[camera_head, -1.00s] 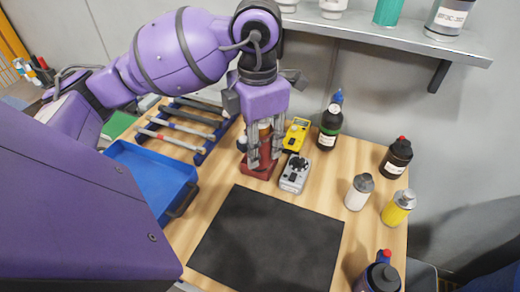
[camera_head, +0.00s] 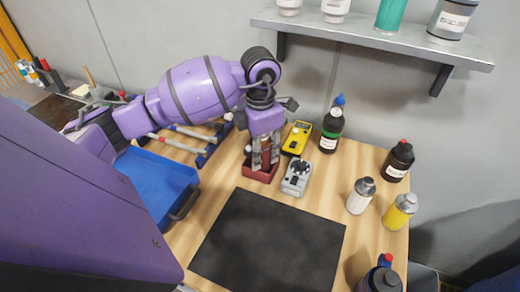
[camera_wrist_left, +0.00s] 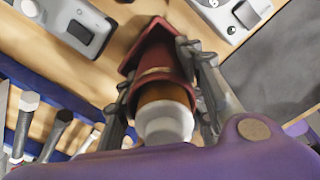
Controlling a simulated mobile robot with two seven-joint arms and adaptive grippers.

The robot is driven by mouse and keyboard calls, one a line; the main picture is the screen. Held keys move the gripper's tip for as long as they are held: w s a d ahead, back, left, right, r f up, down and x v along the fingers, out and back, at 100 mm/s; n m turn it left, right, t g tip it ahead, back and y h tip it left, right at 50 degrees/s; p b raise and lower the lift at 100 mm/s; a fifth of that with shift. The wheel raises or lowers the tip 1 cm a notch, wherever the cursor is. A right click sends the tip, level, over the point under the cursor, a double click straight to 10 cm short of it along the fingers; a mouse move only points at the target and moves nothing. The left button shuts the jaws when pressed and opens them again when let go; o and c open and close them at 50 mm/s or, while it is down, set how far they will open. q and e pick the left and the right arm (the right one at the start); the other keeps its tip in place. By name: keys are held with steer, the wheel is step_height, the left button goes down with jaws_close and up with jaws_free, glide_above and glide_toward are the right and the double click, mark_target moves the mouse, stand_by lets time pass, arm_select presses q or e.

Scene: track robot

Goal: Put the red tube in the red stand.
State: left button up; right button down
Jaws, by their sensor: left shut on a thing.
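The red tube (camera_wrist_left: 161,92) has a white cap and an orange-brown band below it. My left gripper (camera_head: 265,164) is shut on it, with one finger on each side in the wrist view. The red stand (camera_head: 260,176) is a small square-based block on the wooden table. The tube stands about upright over the stand, and its lower end meets the stand's red part in the left wrist view (camera_wrist_left: 148,45). The fingers hide much of the tube, and I cannot tell how deep it sits. My right gripper is not in view.
A grey device (camera_head: 297,175) stands close to the right of the stand, with a yellow meter (camera_head: 297,138) behind it. A dark bottle (camera_head: 331,128) is farther right. A rack (camera_head: 205,158) and blue bin (camera_head: 150,180) lie left. A black mat (camera_head: 270,240) is clear in front.

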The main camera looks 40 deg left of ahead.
arm_select(q)
steer(key=shift+r, duration=0.1)
steer(key=o, duration=1.3)
steer(key=shift+f, duration=0.2)
step_height(320, 180, up, 12)
steer(key=shift+r, duration=0.2)
steer(key=shift+f, duration=0.1)
